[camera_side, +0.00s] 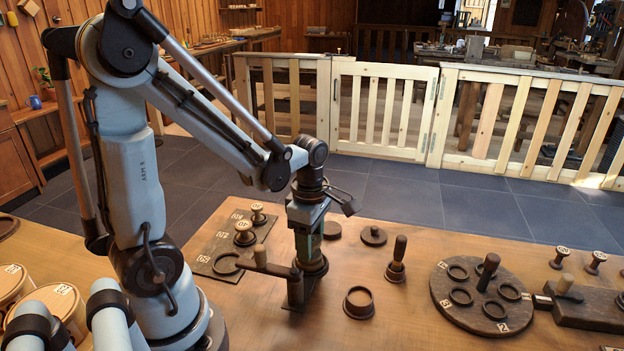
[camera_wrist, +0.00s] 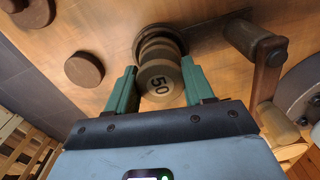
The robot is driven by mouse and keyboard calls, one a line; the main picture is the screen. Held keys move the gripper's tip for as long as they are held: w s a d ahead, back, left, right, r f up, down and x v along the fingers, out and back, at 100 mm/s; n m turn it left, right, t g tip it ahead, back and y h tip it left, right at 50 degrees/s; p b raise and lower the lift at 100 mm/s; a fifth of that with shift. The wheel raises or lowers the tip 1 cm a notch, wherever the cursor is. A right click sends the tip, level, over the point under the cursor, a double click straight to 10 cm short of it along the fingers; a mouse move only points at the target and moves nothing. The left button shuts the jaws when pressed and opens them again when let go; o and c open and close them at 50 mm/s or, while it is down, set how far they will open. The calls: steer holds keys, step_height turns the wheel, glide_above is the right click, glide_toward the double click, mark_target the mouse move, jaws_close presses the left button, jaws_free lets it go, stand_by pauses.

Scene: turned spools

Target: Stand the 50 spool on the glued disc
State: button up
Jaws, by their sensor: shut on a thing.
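The 50 spool (camera_wrist: 160,82), with a pale top face marked 50, is between the green fingers of my gripper (camera_wrist: 152,88) in the wrist view. My gripper (camera_side: 310,245) is shut on it, low over the table in the side view, where the fingers largely hide the spool. A dark round disc (camera_wrist: 178,38) shows just beyond the spool's lower end in the wrist view. The spool appears in line with it; I cannot tell if they touch.
A dark crank post with a wooden handle (camera_side: 295,288) stands close beside my gripper. The marked board (camera_side: 205,262) at left holds spools and a ring by the 50 mark. A round cup (camera_side: 359,303), a handled tool (camera_side: 397,262) and a ringed turntable (camera_side: 440,291) stand right.

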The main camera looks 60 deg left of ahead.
steer(key=shift+f, duration=0.3)
stand_by(0.7)
steer(key=o, duration=1.1)
steer(key=shift+r, duration=0.1)
steer(key=shift+r, duration=4.15)
